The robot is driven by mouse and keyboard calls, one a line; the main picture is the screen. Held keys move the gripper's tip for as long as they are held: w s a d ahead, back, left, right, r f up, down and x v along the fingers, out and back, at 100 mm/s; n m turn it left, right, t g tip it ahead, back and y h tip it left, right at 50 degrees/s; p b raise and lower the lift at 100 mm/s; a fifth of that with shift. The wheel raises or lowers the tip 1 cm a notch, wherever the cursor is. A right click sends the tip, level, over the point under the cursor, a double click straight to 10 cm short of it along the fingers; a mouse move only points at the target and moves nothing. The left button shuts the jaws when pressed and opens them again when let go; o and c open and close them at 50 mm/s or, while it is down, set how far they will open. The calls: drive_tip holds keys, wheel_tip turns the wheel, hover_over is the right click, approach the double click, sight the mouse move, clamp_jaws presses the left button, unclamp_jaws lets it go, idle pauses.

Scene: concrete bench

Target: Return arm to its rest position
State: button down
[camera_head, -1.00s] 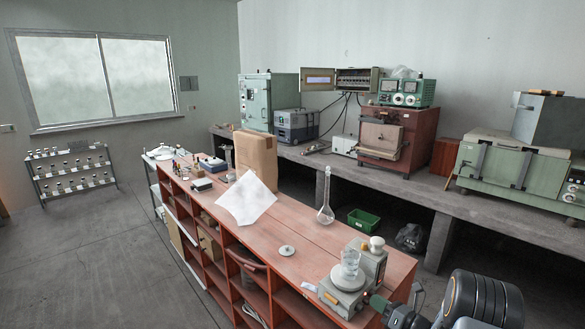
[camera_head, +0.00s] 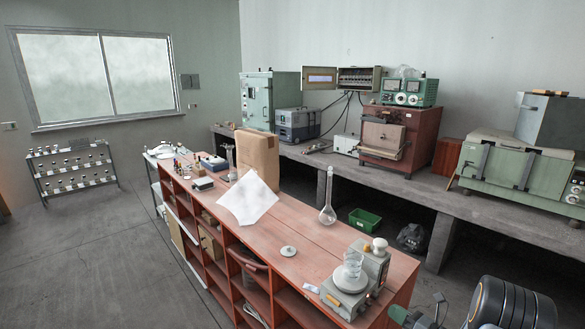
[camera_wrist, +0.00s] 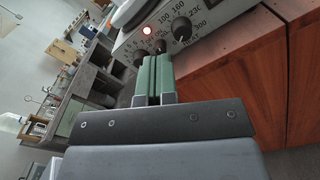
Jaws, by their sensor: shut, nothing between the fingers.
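My gripper (camera_wrist: 153,78) shows in the wrist view with its two green fingers pressed together and nothing between them. In the head view my gripper (camera_head: 399,314) is at the lower right, just off the right end of the wooden bench (camera_head: 300,262), partly cut off by the bottom edge. A grey stirrer hotplate (camera_head: 347,296) with a glass beaker (camera_head: 353,263) on its plate stands at that bench end. Its control panel with knobs and a lit lamp fills the top of the wrist view (camera_wrist: 192,22); the fingers point toward it.
A volumetric flask (camera_head: 327,212), a white sheet (camera_head: 247,198) and a cardboard box (camera_head: 258,155) stand or lie on the wooden bench. A concrete bench (camera_head: 400,184) with heavy equipment runs along the back wall.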

drive_tip(key=s+a+n+g+h, duration=0.3)
drive_tip(key=s+a+n+g, duration=0.5)
drive_tip(key=s+n+g, duration=0.75)
drive_tip(key=s+a+r+n+t+h, duration=0.2)
drive_tip(key=a+r+n+t+h, duration=0.1)
drive_tip(key=r+n, duration=0.6)
drive_tip(key=s+a+r+n+t+h, duration=0.2)
drive_tip(key=r+n+h, duration=0.4)
drive_tip(key=r+n, duration=0.3)
drive_tip(key=shift+s+a+t, duration=0.4)
drive_tip(key=shift+s+t, duration=0.3)
drive_tip(key=shift+t, duration=0.05)
drive_tip(key=shift+a, duration=0.1)
